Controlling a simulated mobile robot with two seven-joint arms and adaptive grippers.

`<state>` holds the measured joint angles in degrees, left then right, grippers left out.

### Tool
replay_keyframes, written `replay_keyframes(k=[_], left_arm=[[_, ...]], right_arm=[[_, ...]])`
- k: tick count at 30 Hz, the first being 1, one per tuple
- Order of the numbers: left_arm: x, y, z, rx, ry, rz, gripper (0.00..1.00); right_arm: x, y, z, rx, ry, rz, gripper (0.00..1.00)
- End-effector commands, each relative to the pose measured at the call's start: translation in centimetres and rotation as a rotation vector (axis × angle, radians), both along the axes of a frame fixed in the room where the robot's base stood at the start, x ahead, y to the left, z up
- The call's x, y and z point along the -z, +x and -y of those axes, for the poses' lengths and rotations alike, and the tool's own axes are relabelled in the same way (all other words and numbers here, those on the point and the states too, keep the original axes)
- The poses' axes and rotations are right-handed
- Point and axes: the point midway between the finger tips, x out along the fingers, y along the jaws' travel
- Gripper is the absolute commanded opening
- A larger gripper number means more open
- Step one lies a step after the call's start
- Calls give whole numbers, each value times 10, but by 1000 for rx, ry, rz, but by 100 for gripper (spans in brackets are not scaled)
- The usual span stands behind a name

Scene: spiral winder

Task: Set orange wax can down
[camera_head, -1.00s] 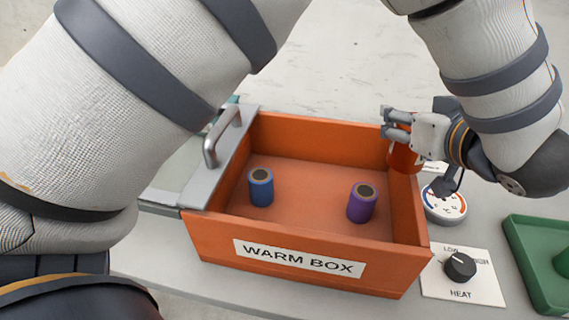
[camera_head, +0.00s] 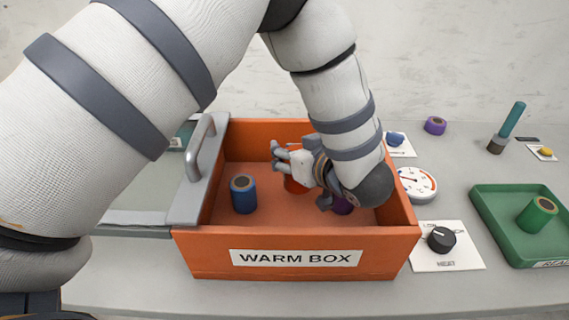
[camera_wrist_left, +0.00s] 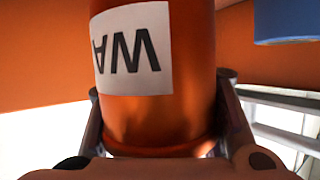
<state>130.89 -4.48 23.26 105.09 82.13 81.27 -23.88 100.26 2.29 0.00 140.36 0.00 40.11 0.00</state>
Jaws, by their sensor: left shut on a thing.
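My left gripper (camera_head: 282,163) is shut on the orange wax can (camera_head: 297,186) inside the orange warm box (camera_head: 297,266). In the left wrist view the can (camera_wrist_left: 185,105) stands between the two fingers, and its white label shows upside-down letters. In the head view the gripper and arm hide most of the can. I cannot tell whether its base touches the box floor. A blue spool (camera_head: 243,194) stands upright on the floor to the left. A purple spool (camera_head: 343,206) is partly hidden behind my wrist to the right. My right gripper is not in view.
The box's lid with a metal handle (camera_head: 200,146) is slid to the left. On the right are a gauge (camera_head: 416,183), a heat knob (camera_head: 440,239) and a green tray (camera_head: 490,205) with a green spool (camera_head: 537,214). The front middle of the box floor is clear.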

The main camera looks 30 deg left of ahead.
Motion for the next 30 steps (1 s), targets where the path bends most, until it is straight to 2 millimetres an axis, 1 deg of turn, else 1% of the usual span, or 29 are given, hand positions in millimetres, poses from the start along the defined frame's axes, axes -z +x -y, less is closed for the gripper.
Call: replay_keyframes(k=[2,4,6,8,14,18,19,20,21,23,30], left_arm=[[5,1,-5,0,0,1,0],[15,1,-11,-2,0,-1,0],[32,1,-10,1,1,-4,0],[42,1,-10,1,2,-4,0],[39,2,-10,-1,1,6,0],[43,2,-10,-1,1,5,0],[43,1,-10,-1,1,5,36],[43,2,-10,-1,0,6,43],[43,1,-10,-1,0,6,52],[43,1,-10,-1,0,6,65],[43,1,-10,-1,1,5,66]], right_arm=[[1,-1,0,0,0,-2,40],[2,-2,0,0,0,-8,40],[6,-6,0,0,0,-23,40],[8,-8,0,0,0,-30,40],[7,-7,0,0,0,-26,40],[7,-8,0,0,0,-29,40],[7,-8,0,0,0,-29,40],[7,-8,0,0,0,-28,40],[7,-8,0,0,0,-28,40],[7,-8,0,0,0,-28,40],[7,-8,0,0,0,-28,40]])
